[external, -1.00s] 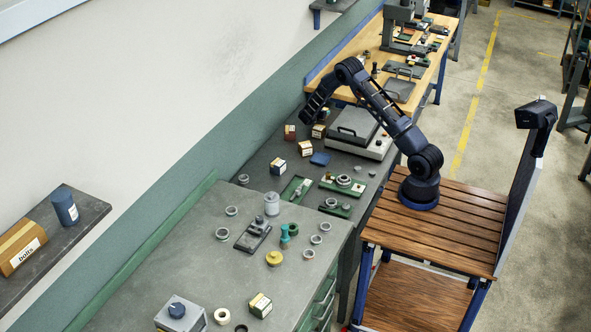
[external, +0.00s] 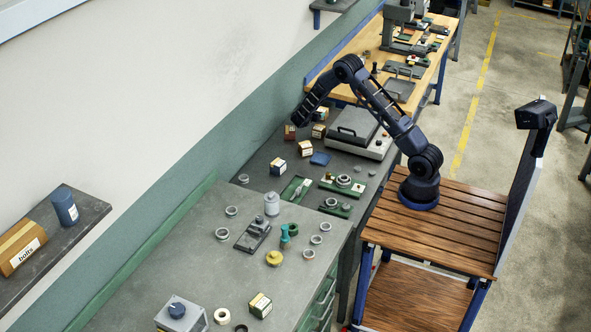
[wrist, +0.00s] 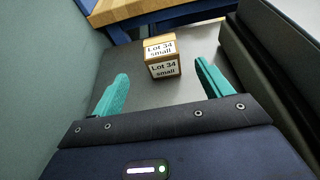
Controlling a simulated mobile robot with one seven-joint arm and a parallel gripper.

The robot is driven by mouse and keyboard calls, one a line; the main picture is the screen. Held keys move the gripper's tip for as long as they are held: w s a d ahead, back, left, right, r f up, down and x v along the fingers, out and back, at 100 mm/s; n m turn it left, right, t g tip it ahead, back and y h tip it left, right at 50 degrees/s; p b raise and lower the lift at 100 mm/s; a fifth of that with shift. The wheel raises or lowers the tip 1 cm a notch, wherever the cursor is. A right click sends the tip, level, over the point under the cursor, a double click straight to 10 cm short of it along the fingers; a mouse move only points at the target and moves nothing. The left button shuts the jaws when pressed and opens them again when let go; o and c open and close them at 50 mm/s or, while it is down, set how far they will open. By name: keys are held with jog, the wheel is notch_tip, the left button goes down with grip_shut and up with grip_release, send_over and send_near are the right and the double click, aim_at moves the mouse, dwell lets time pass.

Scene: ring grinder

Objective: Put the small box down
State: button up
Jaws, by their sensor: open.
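My gripper (wrist: 161,90) is open, with its two teal fingers apart and nothing held between them. A small brown box with white labels (wrist: 163,68) stands on the grey bench ahead, in line with the gap between the fingers.
A grey machine with a lid (external: 358,127) stands right of the gripper. More labelled boxes (external: 278,167) and a blue item (external: 320,158) lie nearer the camera. The wall runs close on the left, and a wooden bench (external: 350,84) stands behind.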

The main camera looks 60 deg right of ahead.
jog(key=shift+v, duration=0.85)
jog(key=w+a+r+n+t+y, duration=0.2)
jog(key=a+r+n+t+y, duration=0.15)
jog(key=a+r+n, duration=0.5)
jog(key=w+a+r+n+t+y, duration=0.2)
jog(key=w+a+r+n+t, duration=0.25)
jog(key=r, duration=0.65)
jog(key=s+a+r+n+t+y, duration=0.3)
jog(key=s+a+r+n+y, duration=0.3)
jog(key=s+a+r+n, duration=0.6)
jog(key=s+a+r+n+g+y, duration=0.1)
jog(key=s+a+r+n+y, duration=0.1)
jog(key=s+a+n, duration=0.6)
jog(key=s+a+r+n+g+y, duration=0.1)
jog(key=s+a+r+n+y, duration=0.2)
jog(key=s+n, duration=0.7)
jog(key=s+f+n+g+h, duration=0.1)
jog(key=s+n, duration=0.4)
jog(key=s, duration=0.7)
jog(key=s+f+n+g+h, duration=0.1)
jog(key=s+f+n+g, duration=0.2)
jog(key=s+n, duration=0.3)
jog(key=s, duration=0.5)
jog(key=shift+s+a, duration=0.3)
jog(key=shift+s, duration=0.05)
